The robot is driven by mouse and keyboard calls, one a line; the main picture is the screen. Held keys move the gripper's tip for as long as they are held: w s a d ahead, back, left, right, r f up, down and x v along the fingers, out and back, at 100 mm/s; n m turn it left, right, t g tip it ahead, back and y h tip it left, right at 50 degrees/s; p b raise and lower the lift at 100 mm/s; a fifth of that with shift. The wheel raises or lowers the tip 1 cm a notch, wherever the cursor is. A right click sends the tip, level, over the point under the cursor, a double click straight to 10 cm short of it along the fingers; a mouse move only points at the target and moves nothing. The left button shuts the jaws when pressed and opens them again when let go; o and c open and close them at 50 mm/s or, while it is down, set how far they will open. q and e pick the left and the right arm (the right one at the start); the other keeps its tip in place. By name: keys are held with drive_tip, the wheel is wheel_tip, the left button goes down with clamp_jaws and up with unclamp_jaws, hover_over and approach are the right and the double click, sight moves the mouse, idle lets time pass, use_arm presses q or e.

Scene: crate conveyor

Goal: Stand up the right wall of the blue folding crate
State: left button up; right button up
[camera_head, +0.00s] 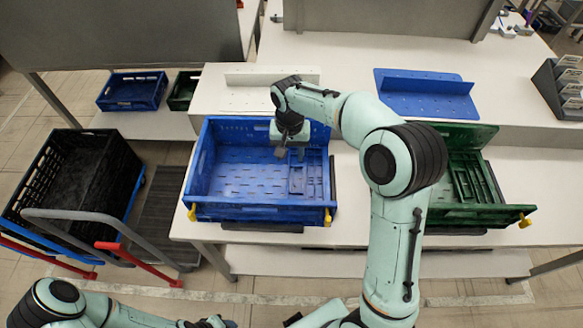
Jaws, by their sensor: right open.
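The blue folding crate (255,213) sits on the white bench in the middle of the view. Its left, back and front walls are upright. Its right wall (309,182) appears folded down inside, lying over the right part of the crate floor. My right gripper (289,150) is open and points down inside the crate, near the back right and by the folded wall's far end. I cannot tell if it touches the wall. My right forearm passes over the back right corner and hides part of it. My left gripper (215,322) is only partly visible at the bottom edge.
A green crate (485,218) with folded panels stands right of my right arm. A blue panel (425,98) and a white panel (240,78) lie on the raised shelf behind. A black crate on a cart (110,165) stands at left. Yellow clips mark the blue crate's front corners.

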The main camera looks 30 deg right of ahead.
sight(290, 181)
wheel_tip(290, 181, down, 13)
drive_tip(key=shift+s+a+f+b, duration=0.1)
drive_tip(key=shift+s+a+b, duration=0.05)
drive_tip(key=shift+b, duration=0.2)
drive_tip(key=shift+c, duration=0.3)
clamp_jaws()
